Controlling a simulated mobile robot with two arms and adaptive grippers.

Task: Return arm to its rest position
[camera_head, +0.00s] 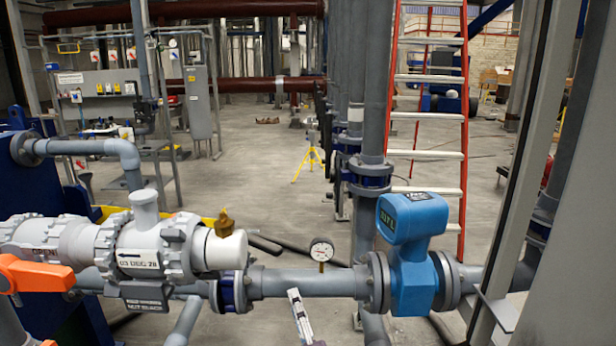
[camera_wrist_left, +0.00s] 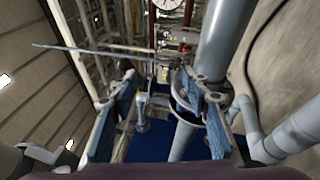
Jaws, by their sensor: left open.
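My left gripper (camera_wrist_left: 158,92) shows in the left wrist view. Its two blue-grey fingers stand apart, with nothing held between them. A thick grey pipe (camera_wrist_left: 225,45) passes behind the right finger. In the head view I cannot make out the left gripper for certain; a short pale metal piece (camera_head: 299,315) stands at the bottom middle, and I cannot tell what it belongs to. My right gripper is in neither view.
A grey pipe (camera_head: 315,283) crosses the front, with a pressure gauge (camera_head: 321,250), a blue flow meter (camera_head: 411,250), a grey valve body (camera_head: 143,250) and an orange handle (camera_head: 36,273). A red ladder (camera_head: 464,150) stands behind. Open floor (camera_head: 260,170) lies beyond.

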